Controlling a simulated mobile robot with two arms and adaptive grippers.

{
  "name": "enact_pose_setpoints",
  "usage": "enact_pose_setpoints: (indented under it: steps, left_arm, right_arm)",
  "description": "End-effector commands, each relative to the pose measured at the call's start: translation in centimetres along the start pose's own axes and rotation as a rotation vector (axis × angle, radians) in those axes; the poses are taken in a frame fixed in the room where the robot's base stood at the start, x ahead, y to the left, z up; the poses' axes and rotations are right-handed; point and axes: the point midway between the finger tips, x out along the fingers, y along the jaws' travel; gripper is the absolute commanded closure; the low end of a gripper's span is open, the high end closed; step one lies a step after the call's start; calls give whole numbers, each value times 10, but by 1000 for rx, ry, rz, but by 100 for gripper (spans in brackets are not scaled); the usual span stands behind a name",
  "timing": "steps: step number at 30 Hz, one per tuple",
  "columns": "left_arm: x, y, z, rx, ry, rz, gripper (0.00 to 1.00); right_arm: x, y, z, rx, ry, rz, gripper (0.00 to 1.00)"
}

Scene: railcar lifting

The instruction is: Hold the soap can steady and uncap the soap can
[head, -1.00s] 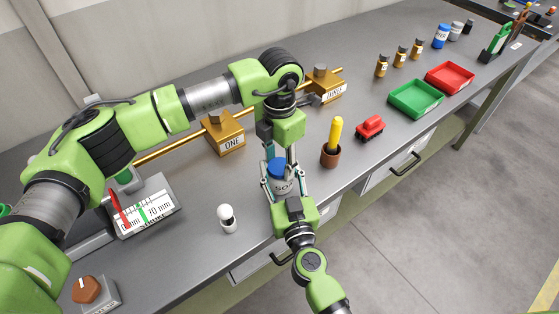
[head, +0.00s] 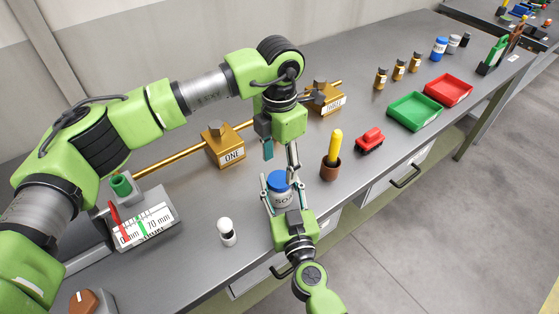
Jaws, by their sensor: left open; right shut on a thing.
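The soap can (head: 282,199) is a pale can with "SO" lettering showing and a blue cap (head: 279,180) on its top. It stands upright near the front of the bench. My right gripper (head: 281,203), coming from the front, is shut on the can's body with a finger along each side. My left gripper (head: 281,160) is open just above and behind the blue cap, pointing down. The fingers look apart from the cap, though the exact gap is hard to tell.
A brown cup with a yellow-handled tool (head: 331,166) stands close to the right. A small white-capped bottle (head: 227,232) stands to the left. Brass blocks ONE (head: 224,147) and THREE (head: 324,99) on a rod lie behind. A red toy car (head: 369,139) is farther right.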

Motion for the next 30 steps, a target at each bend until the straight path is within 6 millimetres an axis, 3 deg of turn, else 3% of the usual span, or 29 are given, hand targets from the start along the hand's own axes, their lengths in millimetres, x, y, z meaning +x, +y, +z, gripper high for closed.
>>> enact_pose_setpoints:
  steps: [12,20,25,30]
  left_arm:
    - [-24,0,0,586,0,1,46]
    - [-31,0,0,788,-1,0,46]
    - [-17,0,0,807,1,-1,46]
    - [10,0,0,805,1,-3,46]
  right_arm:
    - [0,0,0,0,0,0,100]
    - [0,0,0,0,0,0,100]
    - [0,0,0,0,0,0,100]
    - [0,0,0,0,0,0,100]
